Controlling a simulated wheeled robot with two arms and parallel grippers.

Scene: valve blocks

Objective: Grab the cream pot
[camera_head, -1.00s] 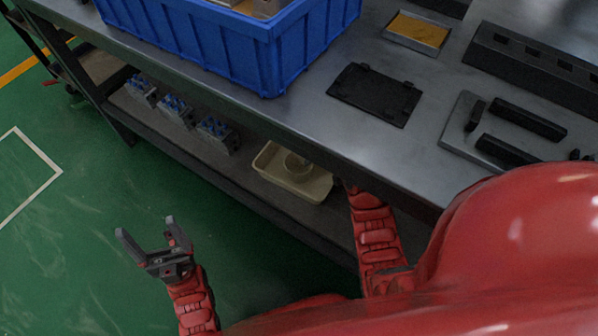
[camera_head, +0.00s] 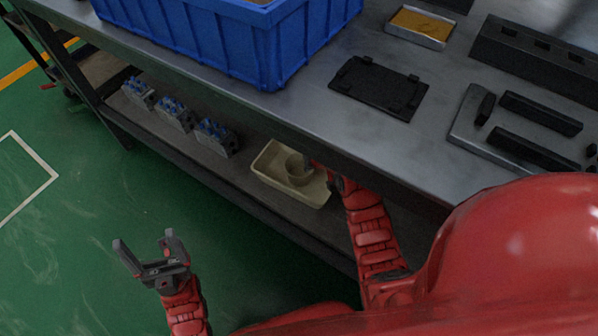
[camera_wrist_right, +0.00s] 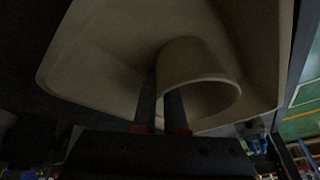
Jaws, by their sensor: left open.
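The cream pot (camera_head: 294,169) is a small round cup with an open top. It stands in a cream tray (camera_head: 270,178) on the lower shelf. My right gripper (camera_head: 314,168) is at the pot's right side, partly hidden by the table edge. In the right wrist view, the fingers (camera_wrist_right: 160,98) straddle the wall of the pot (camera_wrist_right: 205,70), one outside and one inside the opening. The gap between them is narrow, but I cannot tell whether they press on the wall. My left gripper (camera_head: 145,250) is open and empty above the green floor.
Several grey blocks with blue tops (camera_head: 173,112) stand on the lower shelf, left of the tray. The tabletop above holds a blue crate (camera_head: 215,45), a black plate (camera_head: 378,88) and dark bars (camera_head: 540,113). The table edge (camera_head: 370,172) overhangs the shelf near my right arm.

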